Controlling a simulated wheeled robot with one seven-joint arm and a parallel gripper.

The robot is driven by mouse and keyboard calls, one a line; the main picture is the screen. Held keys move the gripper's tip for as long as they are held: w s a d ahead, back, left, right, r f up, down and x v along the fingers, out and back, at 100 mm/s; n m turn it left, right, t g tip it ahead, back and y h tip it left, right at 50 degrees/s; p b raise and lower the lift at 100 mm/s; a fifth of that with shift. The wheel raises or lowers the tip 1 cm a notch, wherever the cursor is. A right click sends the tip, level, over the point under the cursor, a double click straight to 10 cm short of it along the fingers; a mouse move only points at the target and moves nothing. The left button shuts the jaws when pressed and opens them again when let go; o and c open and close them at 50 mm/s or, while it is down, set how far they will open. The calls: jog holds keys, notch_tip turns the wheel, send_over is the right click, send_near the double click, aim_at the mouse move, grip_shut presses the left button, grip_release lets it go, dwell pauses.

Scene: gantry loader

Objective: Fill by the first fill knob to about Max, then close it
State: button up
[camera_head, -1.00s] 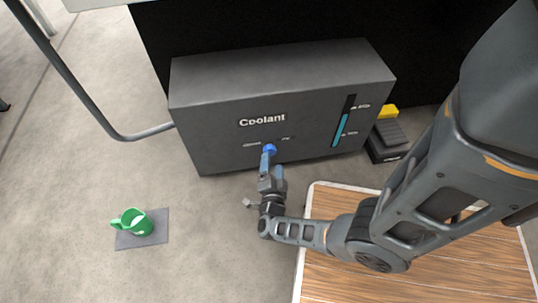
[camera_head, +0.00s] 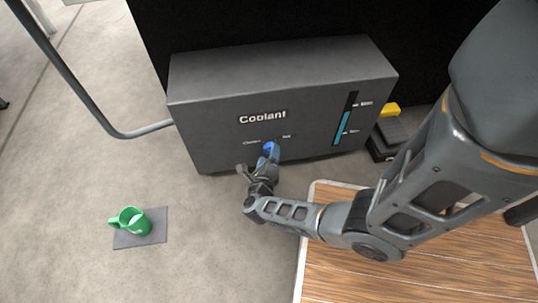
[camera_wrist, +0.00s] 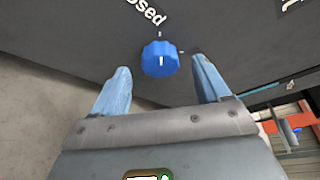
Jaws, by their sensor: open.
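The blue fill knob (camera_head: 269,147) sits low on the front of the grey Coolant box (camera_head: 210,135), between the "Closed" and "Full" labels. In the wrist view the knob (camera_wrist: 160,58) shows a short white line pointing at the upper tick, near "Closed". My gripper (camera_head: 257,162) is open before the knob. In the wrist view its two blue fingertips (camera_wrist: 160,72) are on either side of the knob, with gaps on both sides. The gauge (camera_head: 344,122) on the right of the box has a cyan column between the lower mark and the upper Max mark.
A green cup (camera_head: 132,220) stands on a grey mat (camera_head: 155,232) on the floor at left. A wooden tabletop (camera_head: 350,275) is under my arm at lower right. A dark object with a yellow part (camera_head: 390,110) is right of the box. A grey rail (camera_head: 75,85) runs at left.

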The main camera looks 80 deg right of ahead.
jog(key=shift+x, duration=1.1)
jog(key=c, duration=1)
